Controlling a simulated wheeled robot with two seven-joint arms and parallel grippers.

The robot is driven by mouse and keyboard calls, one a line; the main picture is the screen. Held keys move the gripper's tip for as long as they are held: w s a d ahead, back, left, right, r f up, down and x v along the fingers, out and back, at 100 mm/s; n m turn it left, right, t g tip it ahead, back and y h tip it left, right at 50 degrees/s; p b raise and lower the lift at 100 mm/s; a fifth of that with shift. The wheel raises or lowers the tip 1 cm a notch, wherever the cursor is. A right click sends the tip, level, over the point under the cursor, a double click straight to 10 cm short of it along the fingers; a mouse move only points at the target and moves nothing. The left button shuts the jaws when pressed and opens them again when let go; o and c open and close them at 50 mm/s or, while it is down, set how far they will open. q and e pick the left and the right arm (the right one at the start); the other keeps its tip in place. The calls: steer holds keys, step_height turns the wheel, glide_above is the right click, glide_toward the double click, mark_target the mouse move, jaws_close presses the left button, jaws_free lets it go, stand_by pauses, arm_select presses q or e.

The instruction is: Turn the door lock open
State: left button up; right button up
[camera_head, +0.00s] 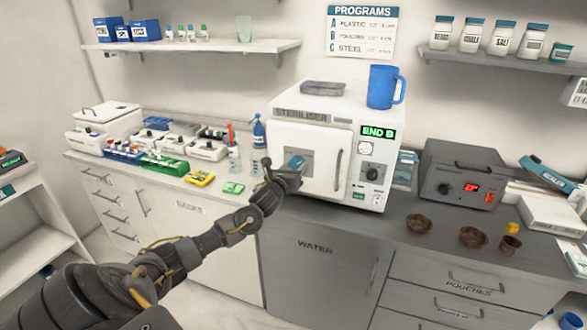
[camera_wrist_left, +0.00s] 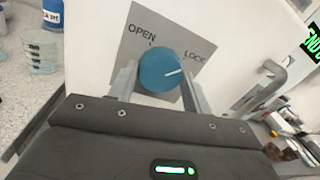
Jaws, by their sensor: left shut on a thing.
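The door lock is a round teal knob (camera_wrist_left: 158,70) on a grey plate (camera_wrist_left: 130,45) lettered OPEN at left and LOCK at right. Its white pointer line is on the right side, toward LOCK. In the head view the knob (camera_head: 295,162) sits on the closed door (camera_head: 318,140) of a white box-shaped machine (camera_head: 368,152). My left gripper (camera_wrist_left: 160,88) has one finger on each side of the knob and is shut on it. The gripper (camera_head: 286,170) hides part of the plate in the head view. My right gripper is not in view.
A vertical door handle (camera_head: 337,170) stands right of the plate. The machine's display (camera_head: 378,132) reads END B. A blue jug (camera_head: 383,87) and a grey tray (camera_head: 323,88) are on top. Bottles (camera_head: 259,134) stand close left; a dark grey device (camera_head: 462,172) stands right.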

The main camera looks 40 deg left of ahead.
arm_select(q)
steer(key=n+b, duration=0.1)
steer(key=n, duration=0.3)
steer(key=shift+f, duration=0.1)
steer(key=n, duration=0.4)
steer(key=shift+n+y, duration=0.3)
steer(key=n, duration=0.5)
steer(key=shift+d+y, duration=0.1)
steer(key=shift+y, duration=0.2)
steer(key=n, duration=0.5)
steer(key=o, duration=1)
